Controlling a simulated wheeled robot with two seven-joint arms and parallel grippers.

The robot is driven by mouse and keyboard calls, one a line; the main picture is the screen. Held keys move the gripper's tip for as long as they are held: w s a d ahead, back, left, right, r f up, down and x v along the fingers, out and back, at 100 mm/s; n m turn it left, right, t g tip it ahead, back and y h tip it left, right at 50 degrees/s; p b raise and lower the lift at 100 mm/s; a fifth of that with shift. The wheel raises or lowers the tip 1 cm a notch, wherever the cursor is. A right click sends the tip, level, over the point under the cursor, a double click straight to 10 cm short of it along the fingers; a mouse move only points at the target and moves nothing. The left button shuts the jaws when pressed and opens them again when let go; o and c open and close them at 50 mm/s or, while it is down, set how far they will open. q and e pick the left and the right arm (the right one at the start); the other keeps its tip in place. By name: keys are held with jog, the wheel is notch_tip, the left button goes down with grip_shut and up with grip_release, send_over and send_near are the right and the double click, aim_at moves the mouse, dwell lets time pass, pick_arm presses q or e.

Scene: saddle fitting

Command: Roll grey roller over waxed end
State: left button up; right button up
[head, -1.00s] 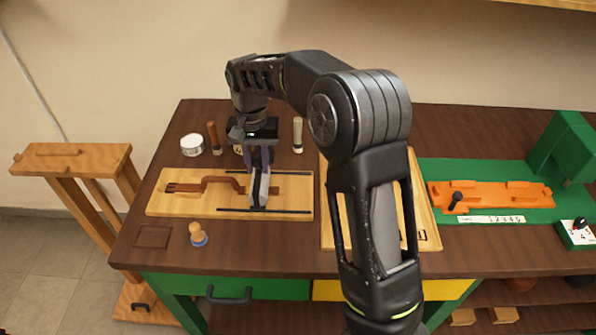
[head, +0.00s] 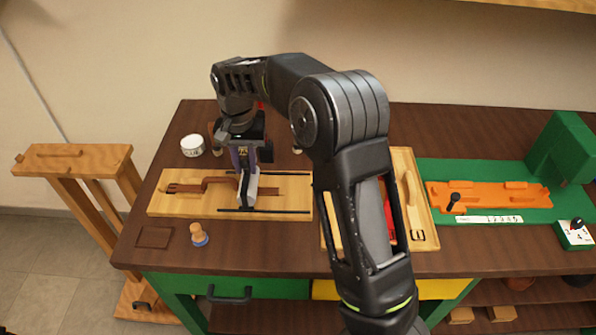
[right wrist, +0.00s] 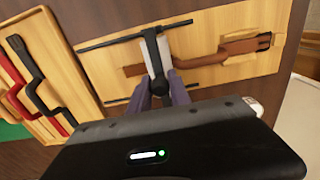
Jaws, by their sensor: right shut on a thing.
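The brown leather strap (head: 190,187) lies along a light wooden board (head: 165,208), buckle end at the left in the head view. In the right wrist view the strap (right wrist: 215,57) runs from the buckle end at right to its plain end (right wrist: 133,70) at left. My right gripper (head: 245,172) is shut on the grey roller (head: 249,188), fingers pointing down. In the right wrist view the roller (right wrist: 148,60) lies across the strap near the plain end; its black frame hides part of it. I cannot tell how firmly they touch. My left gripper is out of view.
A white tin (head: 192,146) stands behind the board. A second board (head: 405,160) stands right, partly behind my arm. An orange fixture (head: 490,197) is farther right.

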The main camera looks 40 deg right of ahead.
aim_at(235, 181)
jog(key=shift+w+a+f, duration=0.1)
jog(key=shift+w+a, duration=0.15)
jog(key=shift+a, duration=0.25)
jog(key=shift+w+a+p, duration=0.45)
jog(key=shift+w+a, duration=0.05)
jog(key=shift+a, duration=0.25)
jog(key=shift+w+a, duration=0.1)
jog(key=shift+a, duration=0.05)
jog(key=o, duration=0.6)
jog(key=shift+o, duration=1.3)
jog(key=shift+w+a, duration=0.1)
jog(key=shift+w, duration=0.05)
